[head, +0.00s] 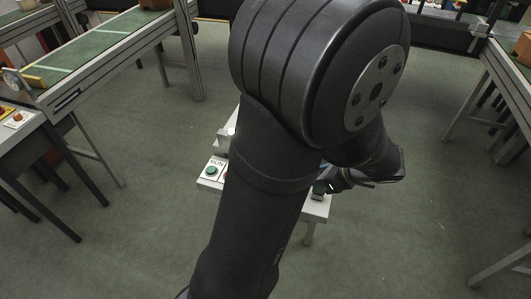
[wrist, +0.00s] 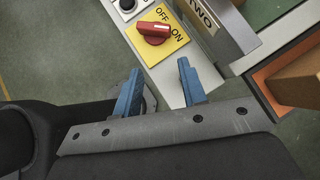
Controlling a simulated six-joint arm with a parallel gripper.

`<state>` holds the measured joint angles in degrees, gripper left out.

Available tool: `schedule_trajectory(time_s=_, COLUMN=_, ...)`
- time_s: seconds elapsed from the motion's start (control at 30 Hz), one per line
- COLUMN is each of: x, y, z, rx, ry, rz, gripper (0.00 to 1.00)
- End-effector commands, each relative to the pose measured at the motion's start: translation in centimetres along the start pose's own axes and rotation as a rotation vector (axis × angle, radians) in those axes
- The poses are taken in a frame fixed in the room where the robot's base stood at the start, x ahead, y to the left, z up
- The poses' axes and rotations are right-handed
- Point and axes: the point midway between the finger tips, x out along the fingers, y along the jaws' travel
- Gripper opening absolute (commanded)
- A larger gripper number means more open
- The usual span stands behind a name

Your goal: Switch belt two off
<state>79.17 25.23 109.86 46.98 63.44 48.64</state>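In the wrist view, a red rotary knob (wrist: 153,33) sits on a yellow plate (wrist: 179,46) marked OFF and ON. The handle lies roughly across the picture; I cannot tell surely which word it points at. A sign (wrist: 205,14) reading TWO stands beside the plate. My gripper (wrist: 160,67) is open, its two blue fingers apart and empty, just short of the plate and not touching the knob. In the head view my arm hides the knob; my gripper is partly visible at the right of the white panel (head: 208,183).
A black round control (wrist: 127,4) sits beside the yellow plate. An orange-brown box (wrist: 297,82) is at the right of the wrist view. The head view shows a green RUN button (head: 211,170), a green conveyor belt (head: 85,52) at upper left and open floor around the panel.

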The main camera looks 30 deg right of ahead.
Motion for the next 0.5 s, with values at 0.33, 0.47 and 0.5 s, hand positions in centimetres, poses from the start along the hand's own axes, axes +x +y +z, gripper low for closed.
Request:
schedule_trajectory(time_s=0.33, x=2.4, y=1.1, z=7.8, rx=-0.640, ry=0.339, rz=0.308, gripper=0.38)
schedule_trajectory(time_s=0.47, x=2.4, y=1.0, z=10.7, rx=-0.862, ry=0.466, rz=0.385, gripper=0.38)
schedule_trajectory(time_s=0.5, x=2.3, y=0.9, z=11.5, rx=-0.918, ry=0.499, rz=0.401, gripper=0.38)
